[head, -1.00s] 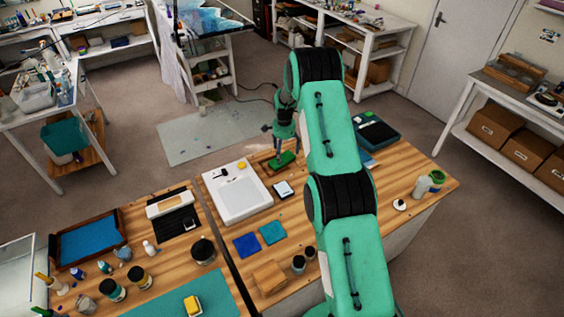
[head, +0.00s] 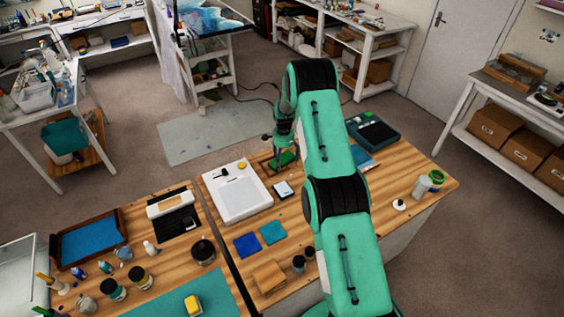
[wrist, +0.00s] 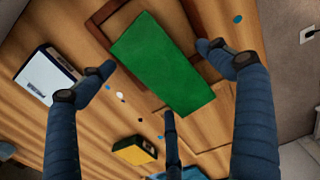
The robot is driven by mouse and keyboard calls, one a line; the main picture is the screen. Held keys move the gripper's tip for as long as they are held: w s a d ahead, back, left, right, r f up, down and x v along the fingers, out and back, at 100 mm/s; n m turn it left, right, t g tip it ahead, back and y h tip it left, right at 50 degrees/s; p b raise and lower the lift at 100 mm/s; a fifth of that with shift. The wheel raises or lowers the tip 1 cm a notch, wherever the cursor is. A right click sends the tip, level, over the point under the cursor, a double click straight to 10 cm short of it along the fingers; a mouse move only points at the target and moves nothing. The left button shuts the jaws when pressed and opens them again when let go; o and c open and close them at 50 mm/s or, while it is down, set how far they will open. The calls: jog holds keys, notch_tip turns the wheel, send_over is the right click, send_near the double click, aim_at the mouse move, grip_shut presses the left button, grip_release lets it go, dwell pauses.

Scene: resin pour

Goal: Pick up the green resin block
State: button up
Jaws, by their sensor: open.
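The green resin block (head: 284,158) lies on the wooden bench, to the right of the white tray, and is partly covered by my gripper in the head view. In the wrist view the green block (wrist: 163,65) is a long flat bar, tilted in the picture, with a brown wooden frame (wrist: 101,70) showing around or beneath it. My gripper (wrist: 158,80) is open and empty. Its fingers are spread, one on the left of the block, one on the right, and a third near its lower end. I cannot tell how far above the block they are.
The white tray (head: 237,206) stands left of the block. A small white box (wrist: 46,80) and a yellow-and-black box (wrist: 135,151) lie near the block. A dark case (head: 374,131) is to the right. Blue squares (head: 247,245) and jars stand nearer the front.

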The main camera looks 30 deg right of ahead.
aim_at(284, 162)
jog(key=shift+c, duration=0.2)
jog(key=c, duration=1.4)
jog(key=shift+c, duration=0.2)
jog(key=shift+r, duration=0.1)
jog(key=shift+w+r, duration=0.1)
jog(key=shift+r, duration=0.95)
jog(key=shift+s+a+r, duration=0.15)
jog(key=shift+s+r, duration=0.3)
jog(key=shift+r, duration=0.2)
jog(key=s+a, duration=0.1)
jog(key=s, duration=0.3)
jog(key=s+a+r, duration=0.1)
jog(key=s+a, duration=0.1)
jog(key=s, duration=0.3)
jog(key=s+a+b, duration=0.1)
jog(key=s+a, duration=0.1)
jog(key=s, duration=0.3)
jog(key=shift+s+r, duration=0.15)
jog(key=shift+r, duration=0.05)
